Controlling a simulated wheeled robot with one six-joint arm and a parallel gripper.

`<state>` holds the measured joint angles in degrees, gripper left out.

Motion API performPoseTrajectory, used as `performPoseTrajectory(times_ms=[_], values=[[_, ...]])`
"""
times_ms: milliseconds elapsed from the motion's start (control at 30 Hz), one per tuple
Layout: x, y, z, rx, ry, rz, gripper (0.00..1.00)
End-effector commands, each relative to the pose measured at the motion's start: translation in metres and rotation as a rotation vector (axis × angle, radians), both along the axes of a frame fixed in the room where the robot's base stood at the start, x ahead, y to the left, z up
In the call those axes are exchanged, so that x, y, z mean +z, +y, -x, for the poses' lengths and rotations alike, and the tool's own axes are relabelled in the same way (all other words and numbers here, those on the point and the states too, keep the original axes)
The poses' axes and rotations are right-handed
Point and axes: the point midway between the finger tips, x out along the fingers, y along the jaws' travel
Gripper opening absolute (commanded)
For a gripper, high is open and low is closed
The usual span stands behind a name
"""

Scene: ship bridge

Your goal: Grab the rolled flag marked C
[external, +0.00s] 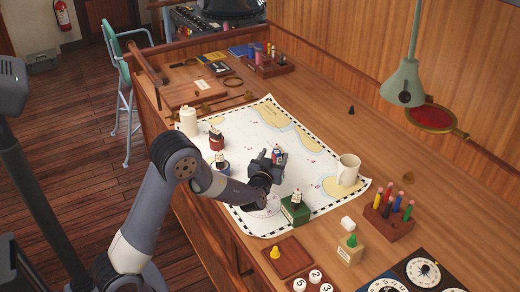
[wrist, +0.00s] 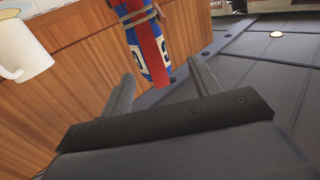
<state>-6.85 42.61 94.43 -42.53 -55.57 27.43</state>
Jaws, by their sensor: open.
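A rolled flag (wrist: 146,42), red and blue with white round patches and tied with cord, shows at the top middle of the wrist view. Its patches carry dark marks that I cannot read surely as C. My gripper (wrist: 161,68) is open, and the flag's near end lies between its fingertips, with a gap on both sides. In the external view my gripper (external: 268,165) is low over the chart, and the small red and blue flag (external: 278,153) shows right at it. Whether they touch is hidden.
A white mug (external: 348,169) stands right of my gripper on the chart (external: 240,133). A green block (external: 294,210) with a small marked roll on top is close in front. More marked rolls on red and blue bases stand left. A pen block (external: 388,218) is at right.

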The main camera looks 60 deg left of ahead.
Motion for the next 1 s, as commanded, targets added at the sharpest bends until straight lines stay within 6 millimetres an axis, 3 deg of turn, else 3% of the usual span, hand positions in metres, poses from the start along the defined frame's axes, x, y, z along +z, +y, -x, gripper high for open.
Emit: performPoseTrajectory(times_ms=[300,600,1000], values=[[0.0,0.024,-0.032,0.001,0.001,0.001,0.59],[-0.001,0.027,-0.035,0.0,0.0,0.0,0.59],[-0.001,0.026,-0.035,0.0,0.0,0.0,0.26]])
